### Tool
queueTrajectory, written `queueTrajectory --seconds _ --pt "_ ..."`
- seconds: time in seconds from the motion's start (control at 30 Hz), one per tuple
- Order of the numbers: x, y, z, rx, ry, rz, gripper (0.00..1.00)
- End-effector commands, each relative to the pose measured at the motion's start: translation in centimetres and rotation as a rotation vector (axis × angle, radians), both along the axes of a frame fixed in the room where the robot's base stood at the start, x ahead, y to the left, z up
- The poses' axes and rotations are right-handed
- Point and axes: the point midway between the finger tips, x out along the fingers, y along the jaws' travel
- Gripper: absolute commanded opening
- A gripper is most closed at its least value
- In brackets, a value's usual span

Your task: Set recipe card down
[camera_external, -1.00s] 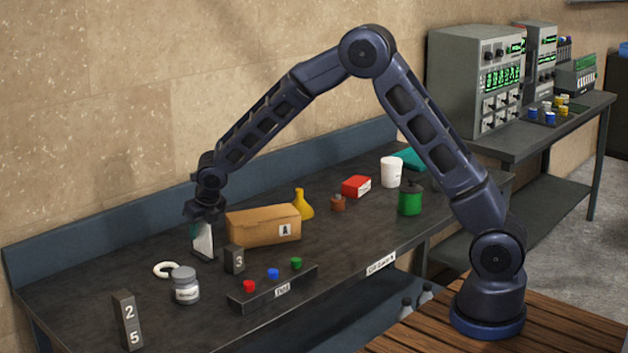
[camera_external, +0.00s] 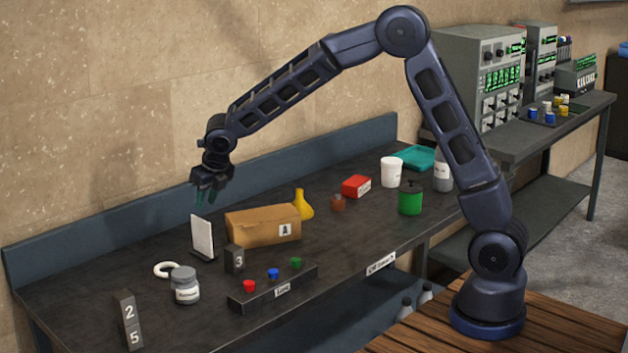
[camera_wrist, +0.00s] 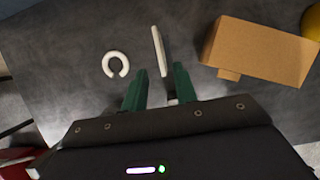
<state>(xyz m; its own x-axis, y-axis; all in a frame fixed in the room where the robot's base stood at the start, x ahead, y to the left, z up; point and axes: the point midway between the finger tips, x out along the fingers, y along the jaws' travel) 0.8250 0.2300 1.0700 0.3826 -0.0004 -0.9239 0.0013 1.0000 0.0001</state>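The recipe card (camera_external: 202,236) is a white card standing nearly upright on the dark table, in a low dark base. In the wrist view the card (camera_wrist: 159,50) shows almost edge-on, ahead of my fingers. My gripper (camera_external: 209,198) is above the card and apart from it. Its two green fingers are spread with nothing between them, as the wrist view shows at my gripper (camera_wrist: 160,78).
A cardboard box (camera_external: 262,226) marked A stands right of the card. A yellow flask (camera_external: 303,205) stands beyond the box.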

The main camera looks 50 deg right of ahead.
Motion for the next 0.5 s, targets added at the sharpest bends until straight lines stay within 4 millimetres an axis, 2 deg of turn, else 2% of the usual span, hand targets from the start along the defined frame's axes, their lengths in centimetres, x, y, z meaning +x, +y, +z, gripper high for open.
queueTrajectory --seconds 0.33,0.43,0.5 --pt "-0.6 -0.3 1.2 0.005 -0.001 -0.016 0.29" --pt "-1.3 -1.6 2.6 0.028 -0.005 -0.091 0.29" --pt "-2.2 -3.2 4.0 0.056 -0.01 -0.183 0.29"
